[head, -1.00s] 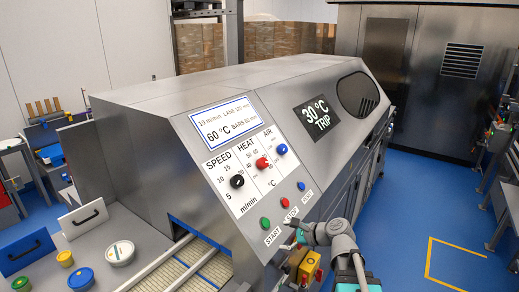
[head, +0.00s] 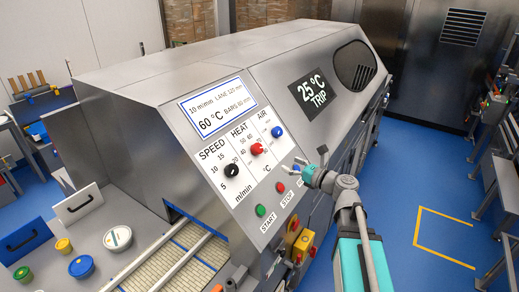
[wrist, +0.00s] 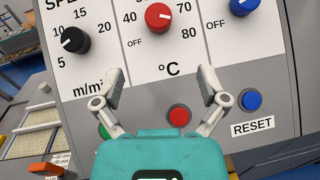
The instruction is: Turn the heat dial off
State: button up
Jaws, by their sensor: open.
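The heat dial (head: 256,149) is a red knob under the HEAT label on the sloped panel, between the black speed dial and the blue air dial. In the wrist view the heat dial (wrist: 158,17) is near the top middle. Its white mark points rightward, toward the 70 side, and OFF is printed at its lower left. My gripper (wrist: 162,76) is open and empty, its two fingers spread below the dial and apart from it. In the head view my gripper (head: 308,168) is at the panel's right side, lower right of the dial.
The black speed dial (wrist: 75,40) and blue air dial (wrist: 243,5) flank the heat dial. Below are the red stop button (wrist: 179,117) and blue reset button (wrist: 251,100). The green start button (head: 261,211) is lower left. A screen (head: 312,92) reads 25 °C TRIP.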

aim_at(260, 150)
jog(key=shift+x, duration=6.95)
jog(key=shift+s+a, duration=0.1)
jog(key=shift+s, duration=0.05)
